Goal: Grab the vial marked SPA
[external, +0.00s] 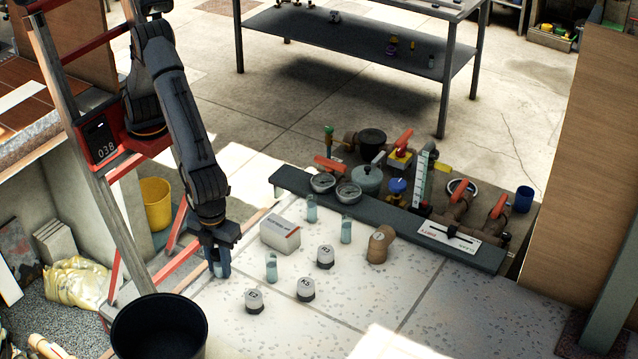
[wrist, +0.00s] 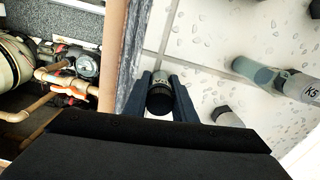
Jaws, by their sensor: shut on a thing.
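My gripper (external: 217,266) points down at the left edge of the pale tiled surface. In the wrist view its two fingers (wrist: 163,82) are shut on a small vial with a dark round top (wrist: 160,101). Only a sliver of the vial's pale body shows between the fingers in the external view. No SPA marking is readable on it. Other pale teal vials stand on the tiles, one near the white box (external: 311,209), one farther right (external: 346,230) and one nearer (external: 271,268).
Labelled grey-capped jars (external: 325,257) stand among the vials, one marked K5 (wrist: 302,87) in the wrist view. A white box (external: 281,236) and a brown pipe elbow (external: 379,246) are also there. Valves and gauges (external: 348,193) line the pit behind a dark ledge (external: 420,229). A black bucket (external: 160,330) stands in front.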

